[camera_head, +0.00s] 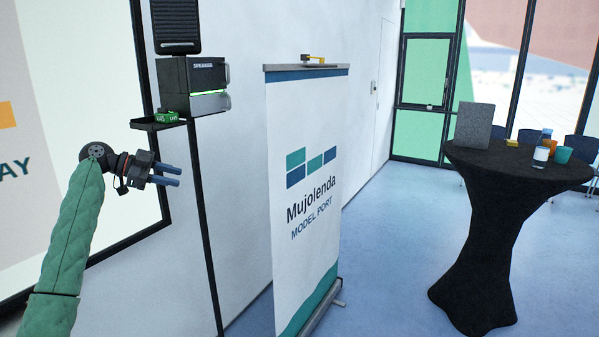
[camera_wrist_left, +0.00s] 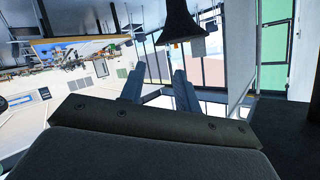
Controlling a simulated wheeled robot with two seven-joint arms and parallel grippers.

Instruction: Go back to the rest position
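My left gripper (camera_head: 180,176) is raised at the left of the head view, at the end of my green-sleeved arm. Its two blue fingers point right and stand apart with nothing between them. The fingers also show in the left wrist view (camera_wrist_left: 158,84), with a clear gap between them. My right gripper is in neither view.
A green box (camera_head: 167,117) lies by the shelf, under a black speaker unit (camera_head: 190,75). A roll-up banner (camera_head: 305,170) stands in the middle. A black-draped table (camera_head: 480,240) with cups (camera_head: 562,154) and a grey panel (camera_head: 473,125) stands right. Blue floor (camera_head: 385,230) between them is clear.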

